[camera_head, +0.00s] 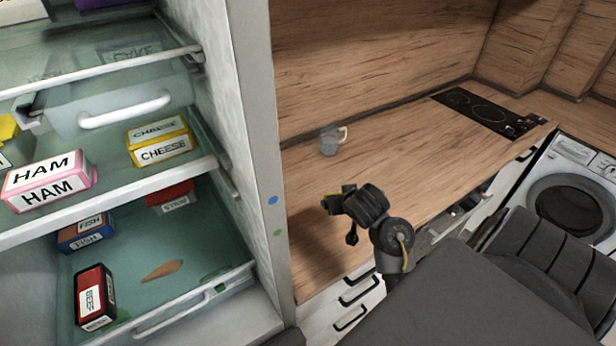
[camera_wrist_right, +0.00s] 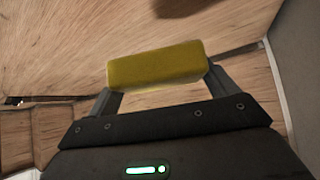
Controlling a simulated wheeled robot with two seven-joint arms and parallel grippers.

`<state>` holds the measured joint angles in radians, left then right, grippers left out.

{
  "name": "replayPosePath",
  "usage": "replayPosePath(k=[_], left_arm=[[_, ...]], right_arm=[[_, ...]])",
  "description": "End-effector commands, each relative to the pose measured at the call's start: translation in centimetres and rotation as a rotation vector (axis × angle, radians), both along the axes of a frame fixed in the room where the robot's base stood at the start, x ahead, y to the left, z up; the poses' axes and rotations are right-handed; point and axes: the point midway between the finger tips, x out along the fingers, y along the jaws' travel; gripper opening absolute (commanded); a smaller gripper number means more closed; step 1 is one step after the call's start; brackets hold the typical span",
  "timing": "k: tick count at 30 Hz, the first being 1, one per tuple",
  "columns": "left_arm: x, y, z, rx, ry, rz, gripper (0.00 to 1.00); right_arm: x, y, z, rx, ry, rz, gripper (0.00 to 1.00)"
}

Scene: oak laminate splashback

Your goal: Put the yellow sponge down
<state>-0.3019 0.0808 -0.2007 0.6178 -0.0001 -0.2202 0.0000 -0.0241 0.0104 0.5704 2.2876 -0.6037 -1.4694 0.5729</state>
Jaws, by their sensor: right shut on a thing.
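The yellow sponge (camera_wrist_right: 158,66) is held across both fingertips of my right gripper (camera_wrist_right: 160,84) in the right wrist view. In the head view my right gripper (camera_head: 336,204) is over the wooden counter (camera_head: 310,235), with its arm coming in from the lower right. Only a small bit of yellow shows at the gripper there. The sponge appears apart from the counter, but the exact height is hard to tell. My left gripper does not show.
A grey cup (camera_head: 329,141) stands on the counter behind the gripper. A black hob (camera_head: 485,112) is at the far right. An open fridge (camera_head: 258,130) with food boxes is on the left. The counter between cup and hob is clear.

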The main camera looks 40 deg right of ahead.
Motion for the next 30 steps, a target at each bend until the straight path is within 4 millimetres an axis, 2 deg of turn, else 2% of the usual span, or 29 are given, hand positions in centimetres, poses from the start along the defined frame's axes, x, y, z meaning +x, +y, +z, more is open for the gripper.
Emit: replayPosePath(k=[1, 5, 9, 13, 15, 20, 30], left_arm=[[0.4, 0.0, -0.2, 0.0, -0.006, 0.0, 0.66], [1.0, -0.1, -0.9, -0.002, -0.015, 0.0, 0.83], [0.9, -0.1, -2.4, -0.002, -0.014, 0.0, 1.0], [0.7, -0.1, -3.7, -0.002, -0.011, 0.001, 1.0], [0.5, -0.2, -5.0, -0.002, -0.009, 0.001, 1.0], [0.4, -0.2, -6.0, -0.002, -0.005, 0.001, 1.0], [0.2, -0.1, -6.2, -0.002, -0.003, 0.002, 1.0]], right_arm=[[0.3, -0.2, -0.2, -0.002, 0.0, 0.001, 0.6], [1.9, -1.4, -1.2, -0.004, 0.001, 0.004, 0.6], [4.8, -3.7, -3.0, -0.007, 0.003, 0.006, 0.6], [7.4, -5.9, -4.5, -0.007, 0.003, 0.004, 0.6], [8.2, -6.6, -6.4, -0.007, 0.005, 0.006, 0.6], [9.8, -7.8, -8.5, -0.005, 0.004, 0.004, 0.6], [10.8, -8.4, -9.6, -0.001, 0.0, 0.004, 0.6]])
